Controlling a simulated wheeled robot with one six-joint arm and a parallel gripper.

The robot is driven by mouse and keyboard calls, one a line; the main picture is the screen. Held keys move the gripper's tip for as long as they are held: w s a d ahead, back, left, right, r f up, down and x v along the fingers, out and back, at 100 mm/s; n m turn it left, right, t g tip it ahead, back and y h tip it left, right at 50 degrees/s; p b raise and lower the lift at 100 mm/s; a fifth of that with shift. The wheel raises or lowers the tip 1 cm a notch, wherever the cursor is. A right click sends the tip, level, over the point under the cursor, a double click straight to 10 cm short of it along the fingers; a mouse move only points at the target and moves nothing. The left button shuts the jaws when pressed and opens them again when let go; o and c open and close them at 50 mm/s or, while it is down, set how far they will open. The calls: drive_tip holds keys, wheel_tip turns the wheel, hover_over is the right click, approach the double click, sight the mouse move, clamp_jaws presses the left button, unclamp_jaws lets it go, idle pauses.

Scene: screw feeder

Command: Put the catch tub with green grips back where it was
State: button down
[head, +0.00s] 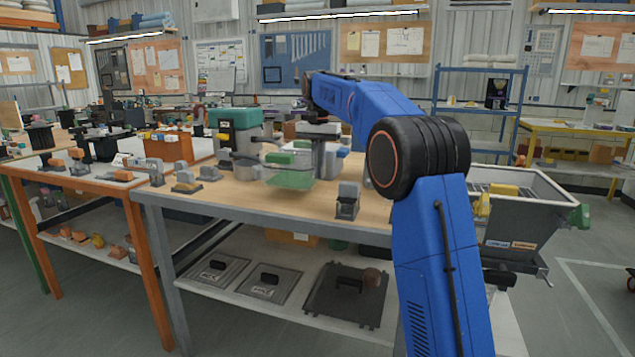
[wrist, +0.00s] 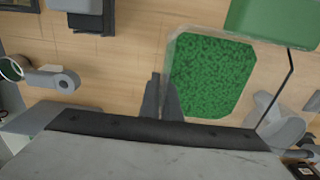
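A clear, rounded tub (head: 290,180) with a green speckled inside shows over the middle of the wooden bench. It fills the centre of the wrist view (wrist: 212,75). I cannot make out separate green grips on it, so I cannot tell for sure that it is the task's tub. My gripper (wrist: 163,92) points down, its two dark fingers close together at the tub's left edge in the wrist view. They appear shut on its wall. The gap between tub and bench is hard to judge.
A green-topped machine (head: 235,128) stands behind, and a green block (wrist: 275,20) lies close to the tub. Small grey fixtures (head: 347,200) stand on the bench. A large grey bin (head: 525,235) with a green end piece stands at the right. Bare bench (head: 245,200) shows at the front.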

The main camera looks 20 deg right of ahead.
sight(318, 182)
drive_tip(key=shift+f, duration=1.95)
drive_tip(key=c, duration=2)
unclamp_jaws()
drive_tip(key=shift+f, duration=0.1)
wheel_tip(318, 182, up, 12)
drive_tip(key=shift+f, duration=0.1)
drive_tip(key=shift+r, duration=0.2)
drive_tip(key=shift+s, duration=0.1)
